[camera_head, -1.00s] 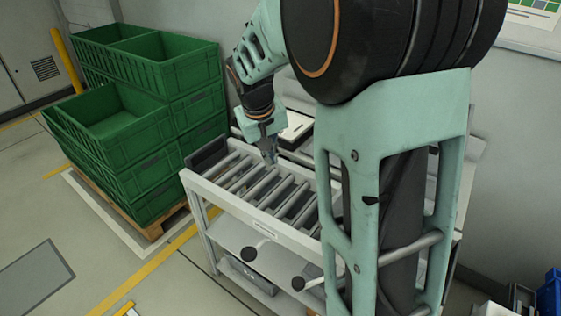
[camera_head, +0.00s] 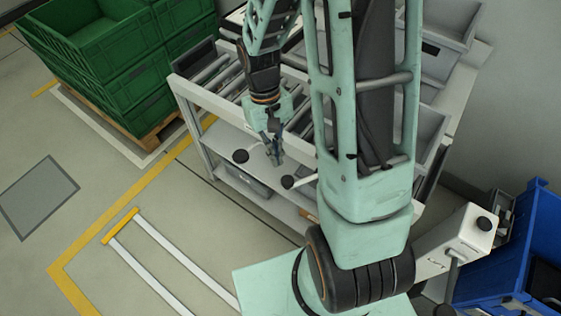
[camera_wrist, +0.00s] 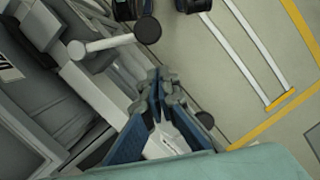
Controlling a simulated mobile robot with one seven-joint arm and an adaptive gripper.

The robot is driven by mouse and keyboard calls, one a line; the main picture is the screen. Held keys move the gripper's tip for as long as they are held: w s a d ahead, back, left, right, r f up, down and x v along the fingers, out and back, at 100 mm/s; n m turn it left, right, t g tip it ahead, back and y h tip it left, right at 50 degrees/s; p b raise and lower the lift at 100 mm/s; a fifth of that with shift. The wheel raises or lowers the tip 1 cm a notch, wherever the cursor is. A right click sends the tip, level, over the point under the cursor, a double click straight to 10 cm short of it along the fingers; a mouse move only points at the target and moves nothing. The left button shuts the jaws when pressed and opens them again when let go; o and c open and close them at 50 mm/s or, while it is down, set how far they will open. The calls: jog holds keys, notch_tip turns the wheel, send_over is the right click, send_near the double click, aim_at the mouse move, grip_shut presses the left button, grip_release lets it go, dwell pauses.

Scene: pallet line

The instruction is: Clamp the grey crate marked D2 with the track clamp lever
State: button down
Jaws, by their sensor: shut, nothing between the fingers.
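My gripper (camera_head: 275,155) is shut and empty, pointing down by the front edge of the roller cart. Two levers with black knobs stick out there: one knob (camera_head: 241,156) is left of the fingers, the other (camera_head: 288,182) is right of and below them. I cannot tell which is the track clamp lever. In the wrist view, the shut fingers (camera_wrist: 164,78) are apart from a pale lever (camera_wrist: 105,43) with a dark knob. A grey crate (camera_head: 440,68) stands on the cart behind my arm. A cut-off label shows on grey crates in the wrist view; D2 is not readable.
Green crates (camera_head: 85,70) are stacked on a pallet at the left. The cart's lower shelf (camera_head: 225,150) holds a grey box. A white post with a black knob (camera_head: 484,224) and a blue bin (camera_head: 525,250) stand at the right. The floor at lower left is open.

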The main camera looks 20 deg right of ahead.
jog(key=shift+s+d, duration=0.2)
jog(key=shift+s, duration=1.15)
jog(key=shift+f, duration=0.1)
jog(key=shift+s, duration=0.1)
